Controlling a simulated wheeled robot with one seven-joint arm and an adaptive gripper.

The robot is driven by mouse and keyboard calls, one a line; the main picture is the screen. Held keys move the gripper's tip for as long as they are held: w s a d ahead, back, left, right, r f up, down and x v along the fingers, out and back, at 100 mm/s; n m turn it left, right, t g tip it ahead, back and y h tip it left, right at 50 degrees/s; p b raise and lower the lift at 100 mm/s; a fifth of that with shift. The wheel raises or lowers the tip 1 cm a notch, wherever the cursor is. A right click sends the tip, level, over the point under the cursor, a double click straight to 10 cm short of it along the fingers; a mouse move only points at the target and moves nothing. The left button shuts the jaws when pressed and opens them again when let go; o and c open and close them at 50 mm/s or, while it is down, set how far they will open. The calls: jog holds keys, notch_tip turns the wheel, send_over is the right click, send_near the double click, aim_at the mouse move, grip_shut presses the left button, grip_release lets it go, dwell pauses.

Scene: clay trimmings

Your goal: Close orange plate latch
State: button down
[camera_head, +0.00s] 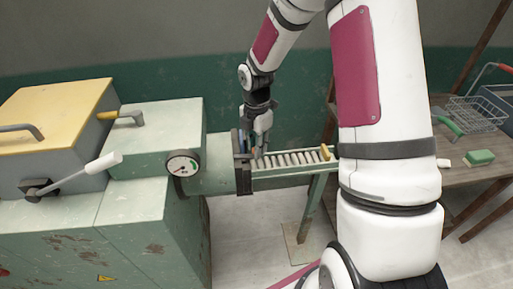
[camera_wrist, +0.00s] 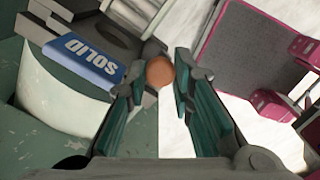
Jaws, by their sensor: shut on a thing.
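My gripper (camera_wrist: 160,84) is shut on a round orange-brown knob, the orange plate latch (camera_wrist: 159,71), with a green-padded finger on each side of it. In the head view my gripper (camera_head: 258,150) points down beside the dark plate frame (camera_head: 242,177) at the machine's outlet. The latch is too small and covered there to make out clearly, so I cannot tell its exact angle.
A roller conveyor (camera_head: 290,159) runs right from the frame. The green machine (camera_head: 150,200) with a gauge (camera_head: 183,164) and a white-handled lever (camera_head: 100,164) stands left. A wooden table (camera_head: 470,168) with a wire basket (camera_head: 475,115) and a green sponge (camera_head: 479,158) is at right.

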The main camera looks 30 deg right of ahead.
jog(key=shift+w+d+n, duration=0.15)
jog(key=shift+w+n, duration=0.3)
jog(key=shift+n, duration=0.35)
jog(key=c, duration=1.4)
grip_release()
jog(key=shift+o, duration=0.2)
jog(key=shift+r, duration=0.15)
notch_tip(320, 180, up, 12)
